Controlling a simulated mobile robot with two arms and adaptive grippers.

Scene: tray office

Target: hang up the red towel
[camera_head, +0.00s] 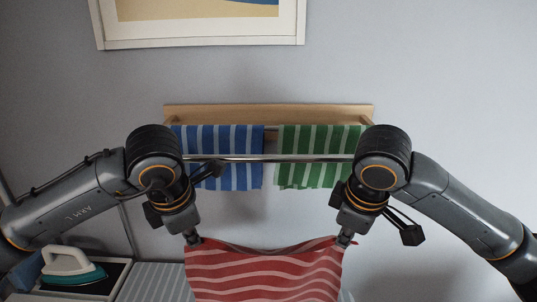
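The red towel (262,272) with pale stripes hangs between my two grippers, its top edge sagging a little in the middle. My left gripper (194,239) is shut on its upper left corner. My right gripper (345,240) is shut on its upper right corner. The lower part of the towel runs out of the picture. A wooden wall rack (262,112) with metal rails (270,158) is behind and above the towel. The rack's ends are partly hidden by my arms.
A blue striped towel (222,150) and a green striped towel (312,150) hang on the rack. A teal and white iron (72,268) stands in a tray at lower left, beside a grey striped surface (150,282). A framed picture (200,42) hangs above.

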